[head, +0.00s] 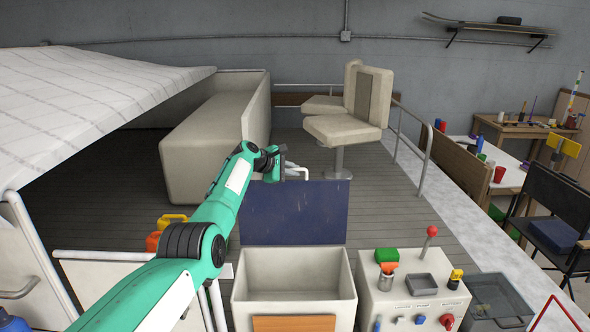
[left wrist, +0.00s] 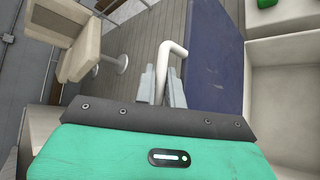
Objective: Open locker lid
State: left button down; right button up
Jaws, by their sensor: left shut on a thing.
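The locker (head: 240,290) is a cream box, and its open inside shows. Its navy blue lid (head: 295,215) stands raised at the back edge of the box. The lid also shows in the left wrist view (left wrist: 216,65), beside the locker's pale wall (left wrist: 282,110). A white bent handle (left wrist: 174,50) sits at the lid's edge. My right gripper is not in view.
A control console (head: 412,302) with a red-knobbed lever stands right of the locker. A grey bin (head: 497,300) is farther right. A swivel seat (head: 342,130) and a long cream bench (head: 205,145) stand behind. Yellow and orange containers (head: 165,228) are left of the locker.

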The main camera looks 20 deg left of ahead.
pick_arm(q)
jog(key=shift+r, duration=0.1)
jog(key=c, duration=1.6)
grip_release()
jog(key=shift+c, duration=0.2)
jog(key=shift+d, duration=0.1)
jog(key=shift+b+v, duration=0.4)
jog(key=shift+v, duration=0.4)
jog(key=b+v, duration=0.5)
jog(key=v, duration=0.7)
